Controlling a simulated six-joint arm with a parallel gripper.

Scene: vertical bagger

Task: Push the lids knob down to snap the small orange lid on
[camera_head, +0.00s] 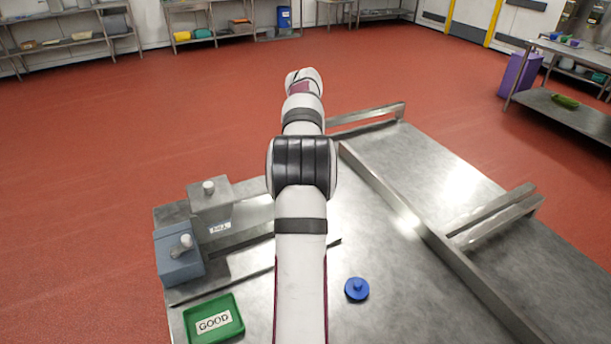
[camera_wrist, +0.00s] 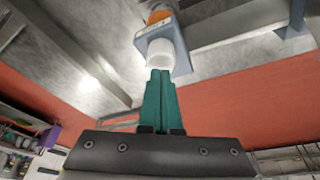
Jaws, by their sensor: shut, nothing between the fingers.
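My gripper (camera_wrist: 160,76) shows in the wrist view, its two green fingers shut together with nothing between them. Their tips are right at the near end of a white round piece (camera_wrist: 160,53); I cannot tell whether they touch it. The white piece sits at a blue-grey block (camera_wrist: 181,50). A small orange part (camera_wrist: 158,15) shows at the block's far side, partly hidden; I cannot tell for sure that it is the lid, and no knob on it can be made out. In the head view my arm hides my gripper and the orange part.
On the steel table (camera_head: 390,315) are a blue knobbed lid (camera_head: 357,289), a green GOOD tray (camera_head: 233,305), a grey box (camera_head: 206,209) and a blue-grey box (camera_head: 178,264), both with white knobs. A raised rail (camera_head: 415,225) runs along the right.

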